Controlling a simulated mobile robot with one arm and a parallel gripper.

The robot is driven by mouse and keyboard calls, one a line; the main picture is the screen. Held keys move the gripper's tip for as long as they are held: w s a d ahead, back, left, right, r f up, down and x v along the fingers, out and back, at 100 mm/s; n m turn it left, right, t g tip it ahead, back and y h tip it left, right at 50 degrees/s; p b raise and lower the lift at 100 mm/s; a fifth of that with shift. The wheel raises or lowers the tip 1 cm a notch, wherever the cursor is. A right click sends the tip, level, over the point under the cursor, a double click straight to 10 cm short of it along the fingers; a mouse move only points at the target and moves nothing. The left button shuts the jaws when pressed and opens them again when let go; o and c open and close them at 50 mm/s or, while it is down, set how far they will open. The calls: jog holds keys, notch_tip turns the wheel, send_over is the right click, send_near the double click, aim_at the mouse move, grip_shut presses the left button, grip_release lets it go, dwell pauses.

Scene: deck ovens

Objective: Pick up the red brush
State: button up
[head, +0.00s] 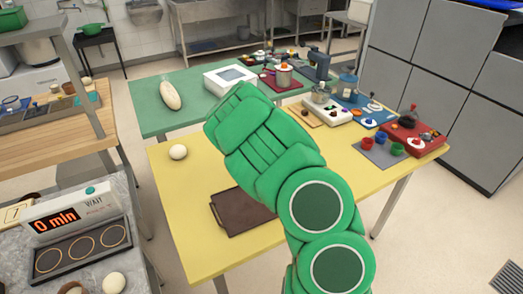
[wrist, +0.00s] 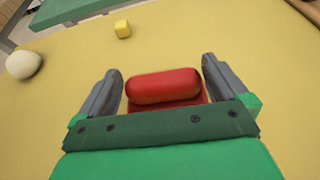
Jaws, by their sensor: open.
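The red brush (wrist: 164,87) shows in the wrist view as a rounded red bar, with a flatter red part below it partly hidden by my gripper's green front edge. It lies over the yellow table between the two grey fingers of my gripper (wrist: 163,86). The fingers are open, one on each side, with a small gap to the brush on the left and almost none on the right; I cannot tell whether the right one touches. In the head view my green arm reaches over the yellow table and hides the brush and the fingers.
A white ball (wrist: 23,65) and a small yellow block (wrist: 122,29) lie beyond the gripper. A dark brown board (head: 240,211) lies at the table's front. Cookware and a red tray (head: 412,137) crowd the right end. The yellow table's left part (head: 177,190) is mostly clear.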

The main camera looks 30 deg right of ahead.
jog(key=shift+x, duration=1.15)
jog(key=shift+c, duration=0.5)
jog(key=c, duration=0.7)
